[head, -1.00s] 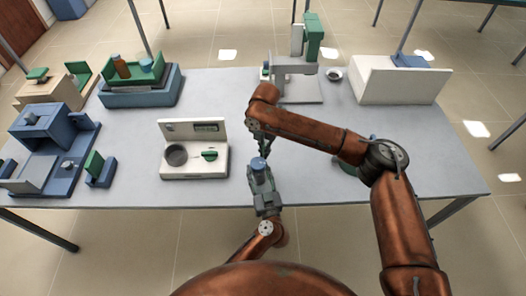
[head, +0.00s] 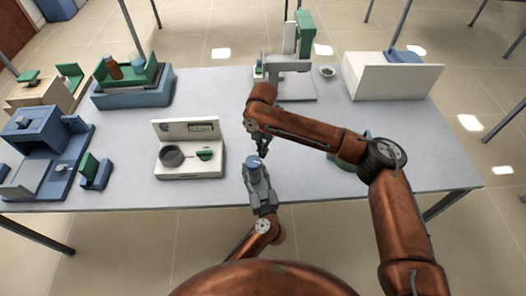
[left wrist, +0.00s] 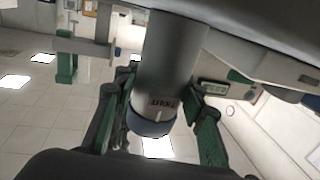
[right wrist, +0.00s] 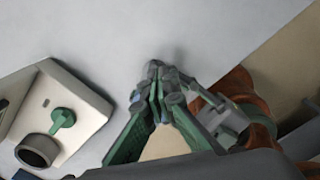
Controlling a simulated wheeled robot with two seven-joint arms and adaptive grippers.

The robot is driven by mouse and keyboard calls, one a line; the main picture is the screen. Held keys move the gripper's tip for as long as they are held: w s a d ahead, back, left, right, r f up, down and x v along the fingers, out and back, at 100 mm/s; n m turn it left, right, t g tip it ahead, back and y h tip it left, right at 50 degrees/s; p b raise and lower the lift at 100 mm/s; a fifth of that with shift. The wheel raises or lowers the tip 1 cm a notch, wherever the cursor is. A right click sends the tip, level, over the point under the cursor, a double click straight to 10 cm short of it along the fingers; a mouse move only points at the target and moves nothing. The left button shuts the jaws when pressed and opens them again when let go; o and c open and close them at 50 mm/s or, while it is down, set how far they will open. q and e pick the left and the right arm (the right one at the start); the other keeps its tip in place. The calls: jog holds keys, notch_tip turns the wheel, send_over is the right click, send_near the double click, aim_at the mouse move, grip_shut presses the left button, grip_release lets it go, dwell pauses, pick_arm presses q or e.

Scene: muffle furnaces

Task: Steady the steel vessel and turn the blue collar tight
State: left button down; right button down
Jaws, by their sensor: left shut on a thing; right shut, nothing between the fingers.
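The steel vessel (left wrist: 172,60) is a grey cylinder with lettering in the left wrist view, with the blue collar (left wrist: 148,122) at its end. In the head view the collar (head: 254,162) faces up, near the bench's front edge. My left gripper (head: 259,186) is shut on the vessel; its green fingers flank it in the left wrist view (left wrist: 158,125). My right gripper (head: 262,148) is shut and empty just above the collar. In the right wrist view its fingertips (right wrist: 158,85) meet and mostly hide what lies behind. I cannot tell whether they touch the collar.
A white instrument (head: 190,165) with a round well and green knob stands left of the vessel. Blue units (head: 45,135) fill the far left. A grey stand (head: 300,88) and a white box (head: 392,82) stand at the back.

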jog(key=shift+s+a, duration=0.1)
notch_tip(320, 180, up, 6)
jog(key=shift+w+d, duration=0.3)
jog(key=shift+d, duration=0.05)
dwell(0.4)
jog(key=w+a+f, duration=0.1)
jog(key=a+f, duration=0.2)
jog(key=f, duration=0.3)
jog(key=shift+w+a+f, duration=0.15)
jog(key=shift+w+a, duration=0.05)
jog(key=shift+a, duration=0.1)
dwell(0.5)
jog(key=shift+s+f, duration=0.1)
jog(key=shift+f, duration=0.1)
dwell(0.4)
